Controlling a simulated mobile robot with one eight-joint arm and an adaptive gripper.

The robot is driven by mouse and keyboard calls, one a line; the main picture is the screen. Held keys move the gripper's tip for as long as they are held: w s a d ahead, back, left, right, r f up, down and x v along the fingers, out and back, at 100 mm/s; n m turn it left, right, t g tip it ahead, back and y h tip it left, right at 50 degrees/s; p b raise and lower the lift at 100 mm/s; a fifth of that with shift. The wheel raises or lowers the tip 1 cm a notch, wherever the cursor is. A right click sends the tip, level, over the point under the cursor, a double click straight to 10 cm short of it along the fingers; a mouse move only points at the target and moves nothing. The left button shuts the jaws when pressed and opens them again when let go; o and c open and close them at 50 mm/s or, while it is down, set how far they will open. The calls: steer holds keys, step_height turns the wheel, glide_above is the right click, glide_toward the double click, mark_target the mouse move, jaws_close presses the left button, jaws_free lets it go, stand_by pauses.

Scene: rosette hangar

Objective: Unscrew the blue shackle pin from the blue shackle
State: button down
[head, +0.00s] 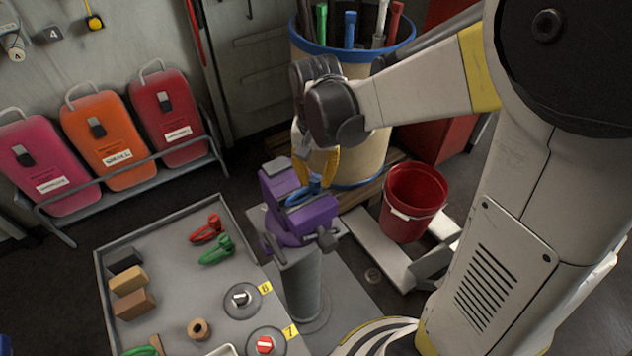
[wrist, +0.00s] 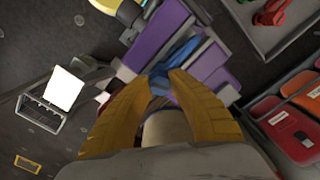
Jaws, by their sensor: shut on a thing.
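The blue shackle (head: 297,199) sits at the purple vise (head: 303,217), which stands on a grey post. It also shows between the purple jaws in the wrist view (wrist: 182,53). My gripper (head: 317,178) reaches down over the vise from above, its yellow fingers at the shackle's right end. In the wrist view my gripper (wrist: 160,80) has its two fingertips shut on a small blue piece, the blue shackle pin (wrist: 158,86). The fingers hide most of the pin, and I cannot tell how far its thread sits in the shackle.
A grey tray table (head: 180,262) with red and green shackles (head: 215,250) and several blocks is at the left. A red bucket (head: 413,203) stands right of the vise. A blue-rimmed barrel (head: 372,52) of tools is close behind my gripper.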

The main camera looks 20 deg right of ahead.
steer(key=n, duration=0.9)
steer(key=shift+n, duration=0.3)
steer(key=shift+n, duration=0.4)
steer(key=n, duration=0.8)
steer(key=shift+r+n, duration=0.1)
steer(key=shift+n, duration=0.2)
